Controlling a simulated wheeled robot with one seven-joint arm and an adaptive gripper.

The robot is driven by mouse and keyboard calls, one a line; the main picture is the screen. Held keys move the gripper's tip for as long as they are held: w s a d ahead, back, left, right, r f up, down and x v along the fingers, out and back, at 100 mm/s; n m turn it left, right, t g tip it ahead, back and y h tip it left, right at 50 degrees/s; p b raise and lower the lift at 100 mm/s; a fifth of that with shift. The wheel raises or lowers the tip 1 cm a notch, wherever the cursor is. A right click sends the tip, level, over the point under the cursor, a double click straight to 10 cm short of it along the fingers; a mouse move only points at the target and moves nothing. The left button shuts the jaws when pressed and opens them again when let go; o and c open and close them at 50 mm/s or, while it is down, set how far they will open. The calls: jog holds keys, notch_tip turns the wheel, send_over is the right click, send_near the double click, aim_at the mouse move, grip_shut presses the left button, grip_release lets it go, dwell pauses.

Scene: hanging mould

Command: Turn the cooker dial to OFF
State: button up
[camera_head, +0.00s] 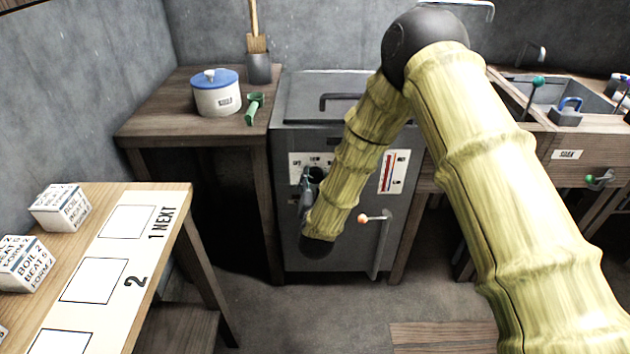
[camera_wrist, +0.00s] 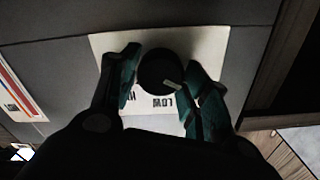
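The cooker (camera_head: 345,247) is a grey metal cabinet with a dark handle on top. Its dial (camera_wrist: 156,69) is a round black knob with a pale pointer mark, on a white label plate (camera_wrist: 112,43). In the wrist view the plate's lettering is upside down, with LOW below the dial and HI to its lower left. The pointer slants to the lower right, close to the right finger. My gripper (camera_wrist: 163,80) has its two green fingers apart, one on each side of the dial. A narrow gap shows at the left finger; contact on the right is unclear. In the head view my gripper (camera_head: 308,186) is at the plate, partly hiding the dial.
A red-marked gauge card (camera_head: 394,171) is right of the plate. A wooden table with a blue-lidded pot (camera_head: 217,98) stands left, a sink bench (camera_head: 570,140) right. Labelled blocks (camera_head: 60,207) lie front left.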

jog(key=o, duration=0.3)
jog(key=s, duration=1.2)
jog(key=shift+f, duration=0.1)
dwell(0.3)
